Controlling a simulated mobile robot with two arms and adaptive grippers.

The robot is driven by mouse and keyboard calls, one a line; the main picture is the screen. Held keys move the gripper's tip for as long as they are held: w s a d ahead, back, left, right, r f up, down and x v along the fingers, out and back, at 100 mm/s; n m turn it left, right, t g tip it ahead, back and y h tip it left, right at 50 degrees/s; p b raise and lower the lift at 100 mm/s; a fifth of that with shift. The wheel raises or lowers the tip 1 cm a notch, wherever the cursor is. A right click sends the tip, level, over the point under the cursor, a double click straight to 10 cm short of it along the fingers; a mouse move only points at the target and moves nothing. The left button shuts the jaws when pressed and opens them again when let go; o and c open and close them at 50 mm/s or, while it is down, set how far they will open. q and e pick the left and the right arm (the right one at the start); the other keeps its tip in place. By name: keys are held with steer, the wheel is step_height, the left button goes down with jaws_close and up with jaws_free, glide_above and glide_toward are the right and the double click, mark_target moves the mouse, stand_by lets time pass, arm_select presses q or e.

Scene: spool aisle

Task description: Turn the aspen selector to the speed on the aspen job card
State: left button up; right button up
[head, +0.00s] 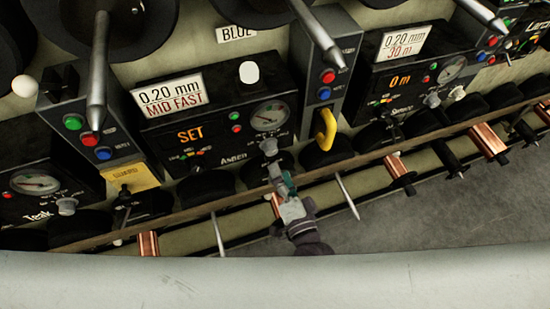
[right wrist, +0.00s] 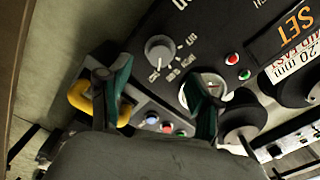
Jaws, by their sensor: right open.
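My right gripper (head: 283,180) is just below this knob. In the right wrist view, my right gripper (right wrist: 158,88) is open and empty, with the knob (right wrist: 160,50) beyond its fingertips, apart from them. The knob's dial words are too small to read. My left gripper is not in view.
A yellow handle (head: 325,130) sticks out right of the knob, close to one finger in the right wrist view (right wrist: 98,100). A rail (head: 350,165) with copper spools and rods runs below. The Teak panel (head: 35,185) is at left; another panel (head: 415,75) is at right.

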steer(key=v, duration=0.6)
steer(key=shift+w, duration=0.1)
stand_by(0.3)
steer(key=s+d+f+n+g+h, duration=0.1)
steer(key=s+d+f+n+g, duration=0.1)
steer(key=f, duration=0.7)
steer(key=s+d+f+n+g, duration=0.2)
steer(key=f+n+g, duration=0.1)
steer(key=f, duration=0.5)
steer(key=s+d+f+n+g+h, duration=0.1)
steer(key=s+d+f+n+g, duration=0.1)
steer(key=f, duration=0.7)
steer(key=s+d+f+n+g+h, duration=0.1)
steer(key=s+d+f+n+g, duration=0.1)
steer(key=s+d+f+g, duration=0.2)
steer(key=s+d+f+n+g+h, duration=0.2)
steer(key=s+d+f+g, duration=0.3)
steer(key=s+d+f, duration=0.4)
steer(key=s+f, duration=0.4)
steer(key=s, duration=0.4)
steer(key=shift+d+f+n+h, duration=0.2)
steer(key=shift+f+n+h, duration=0.1)
steer(key=shift+n, duration=0.1)
steer(key=shift+s, duration=0.15)
